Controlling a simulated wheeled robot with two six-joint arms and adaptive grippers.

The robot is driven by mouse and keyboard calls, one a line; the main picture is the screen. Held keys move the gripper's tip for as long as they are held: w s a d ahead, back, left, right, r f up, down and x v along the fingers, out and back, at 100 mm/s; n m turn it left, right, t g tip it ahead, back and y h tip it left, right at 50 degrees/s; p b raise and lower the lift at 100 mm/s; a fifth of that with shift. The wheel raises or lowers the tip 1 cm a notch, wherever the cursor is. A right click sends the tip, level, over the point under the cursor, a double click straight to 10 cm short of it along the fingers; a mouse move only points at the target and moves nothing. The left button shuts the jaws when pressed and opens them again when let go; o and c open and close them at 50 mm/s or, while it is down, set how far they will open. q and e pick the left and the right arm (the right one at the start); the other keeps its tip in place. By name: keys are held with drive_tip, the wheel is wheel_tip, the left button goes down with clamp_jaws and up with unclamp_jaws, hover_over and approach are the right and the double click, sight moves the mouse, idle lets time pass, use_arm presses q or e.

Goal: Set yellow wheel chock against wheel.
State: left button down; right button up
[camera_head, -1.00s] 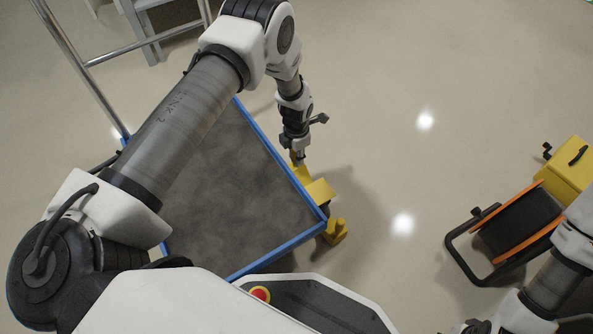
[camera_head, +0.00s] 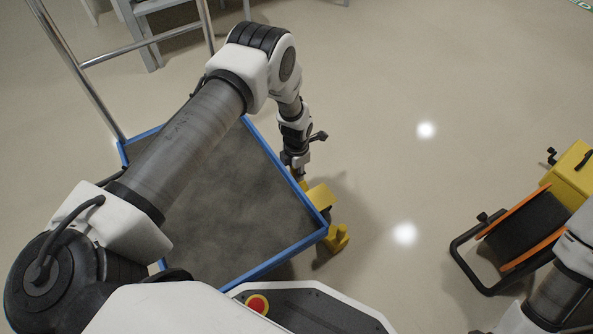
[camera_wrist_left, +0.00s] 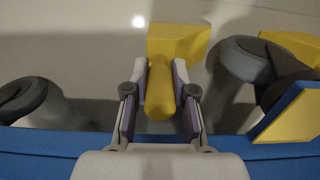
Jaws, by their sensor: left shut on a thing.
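The yellow wheel chock (camera_head: 320,197) is beside the right edge of a blue-framed platform cart (camera_head: 285,264). My left gripper (camera_head: 301,180) is shut on the chock; in the left wrist view the fingers (camera_wrist_left: 160,88) are around its yellow handle, with the block (camera_wrist_left: 178,42) beyond. A dark caster wheel (camera_wrist_left: 243,62) stands just right of the block, with a very narrow gap or none; I cannot tell if they touch. My right gripper is out of view.
Another yellow object (camera_head: 338,238) is by the cart's near right corner. A cable reel (camera_head: 524,230) and a yellow case (camera_head: 572,170) stand on the right. The floor between them and the cart is clear. A metal handrail (camera_head: 85,75) rises at the cart's left.

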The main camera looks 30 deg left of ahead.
use_arm(q)
drive_tip(key=c, duration=1)
unclamp_jaws()
drive_tip(key=shift+f, duration=0.1)
drive_tip(key=shift+o, duration=0.2)
wheel_tip(320, 180, up, 13)
drive_tip(key=p, duration=0.8)
drive_tip(key=shift+c, duration=0.3)
